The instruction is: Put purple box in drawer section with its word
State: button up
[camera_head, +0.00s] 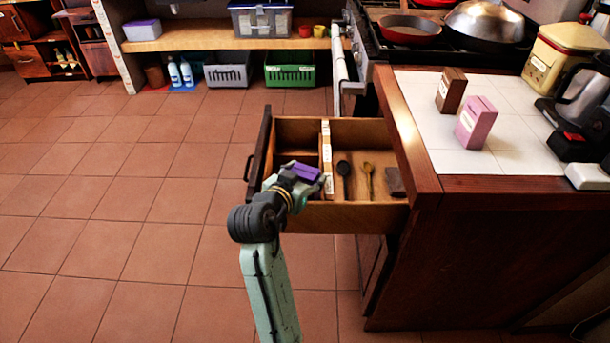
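The purple box (304,170) is at the end of my arm, over the left part of the open drawer (345,214). My gripper (302,182) appears shut around it and hides part of it. I cannot tell whether the box touches the drawer floor. The drawer has dividers, with white word labels (327,155) along the middle one; the words are too small to read. The right part holds a dark spoon (344,178), a yellowish spoon (368,180) and a dark brown block (395,182).
A brown box (451,90) and a pink box (475,122), each with a label, stand on the tiled counter (510,130) at right. The counter's wooden edge (405,130) borders the drawer. Tiled floor (120,220) at left is clear.

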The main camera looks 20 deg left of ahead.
jog(key=o, duration=0.4)
jog(key=shift+c, duration=0.2)
jog(key=shift+r+p, duration=0.45)
jog(key=shift+r, duration=0.15)
jog(key=p+v, duration=0.1)
jog(key=v, duration=1.1)
jog(key=shift+p, duration=0.35)
